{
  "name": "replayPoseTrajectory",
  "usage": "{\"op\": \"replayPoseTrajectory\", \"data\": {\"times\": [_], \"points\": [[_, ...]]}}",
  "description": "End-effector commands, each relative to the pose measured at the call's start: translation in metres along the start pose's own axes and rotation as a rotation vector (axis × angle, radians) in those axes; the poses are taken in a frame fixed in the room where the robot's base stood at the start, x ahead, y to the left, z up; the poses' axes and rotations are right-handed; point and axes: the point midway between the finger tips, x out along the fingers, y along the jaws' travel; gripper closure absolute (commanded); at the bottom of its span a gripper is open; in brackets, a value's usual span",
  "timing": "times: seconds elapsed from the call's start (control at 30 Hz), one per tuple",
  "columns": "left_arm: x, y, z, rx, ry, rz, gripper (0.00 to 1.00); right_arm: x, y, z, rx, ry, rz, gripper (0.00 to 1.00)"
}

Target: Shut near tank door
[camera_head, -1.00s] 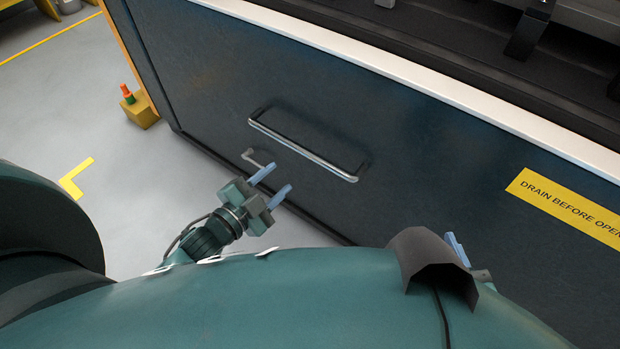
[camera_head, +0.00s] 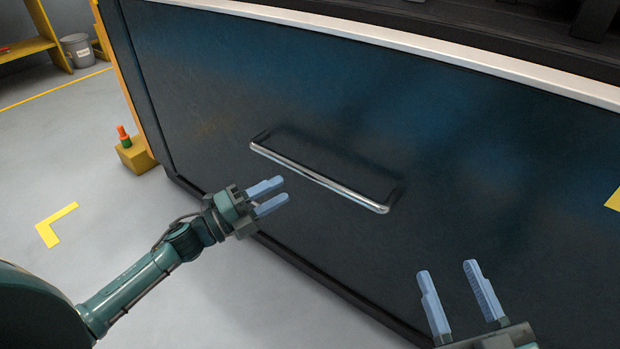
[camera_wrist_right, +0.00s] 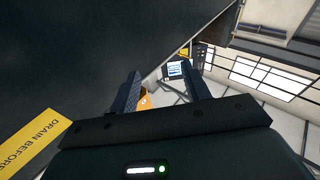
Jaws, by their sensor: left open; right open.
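The near tank door (camera_head: 300,110) is a large dark blue-grey panel with a pale top rim. A long silver bar handle (camera_head: 320,178) is fixed across it. My left gripper (camera_head: 268,197) is open and empty, just below and left of the handle, apart from it in the picture. My right gripper (camera_head: 457,295) is open and empty in front of the panel, below and right of the handle. In the right wrist view the dark panel (camera_wrist_right: 70,60) fills the left side, beside the open fingers (camera_wrist_right: 165,95). Whether the door is fully closed I cannot tell.
A yellow block with an orange and green top (camera_head: 132,153) stands at the tank's left corner. A grey bin (camera_head: 78,50) and yellow shelf (camera_head: 30,47) are at the far left. Grey floor with yellow markings (camera_head: 55,225) is clear on the left. A yellow label (camera_wrist_right: 35,140) is on the panel.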

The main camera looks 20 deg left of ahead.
Motion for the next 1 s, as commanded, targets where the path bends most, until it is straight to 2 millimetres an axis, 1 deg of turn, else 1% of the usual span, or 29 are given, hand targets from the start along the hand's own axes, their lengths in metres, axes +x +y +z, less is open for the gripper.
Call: {"op": "replayPoseTrajectory", "data": {"times": [0.03, 0.2, 0.3, 0.4, 0.5, 0.6, 0.83, 0.87, 1.0], "points": [[0.013, 0.001, 0.0, 0.002, 0.002, -0.005, 0.59, 0.0, -0.001, 0.003, 0.005, 0.004, -0.002, 0.53], [0.048, 0.001, 0.0, 0.0, 0.0, -0.004, 0.59, 0.001, -0.001, 0.002, 0.014, 0.019, -0.008, 0.53], [0.065, 0.001, 0.0, 0.0, 0.0, -0.003, 0.59, 0.003, 0.0, -0.001, 0.005, 0.041, -0.011, 0.53], [0.077, 0.001, 0.0, -0.001, -0.001, -0.002, 0.59, 0.004, 0.001, -0.005, -0.009, 0.065, -0.013, 0.53], [0.084, 0.001, 0.0, -0.002, -0.001, 0.0, 0.59, 0.006, 0.002, -0.008, -0.02, 0.079, -0.014, 0.53], [0.087, 0.001, 0.0, -0.002, -0.002, 0.001, 0.59, 0.006, 0.003, -0.008, -0.023, 0.083, -0.014, 0.53], [0.088, 0.001, 0.0, -0.003, -0.002, 0.001, 0.59, 0.006, 0.003, -0.009, -0.024, 0.084, -0.014, 0.53], [0.088, 0.001, 0.0, -0.003, -0.002, 0.001, 0.59, 0.006, 0.003, -0.009, -0.025, 0.085, -0.014, 0.53], [0.088, 0.001, 0.0, -0.003, -0.002, 0.001, 0.71, 0.006, 0.003, -0.009, -0.025, 0.086, -0.014, 0.53]]}}
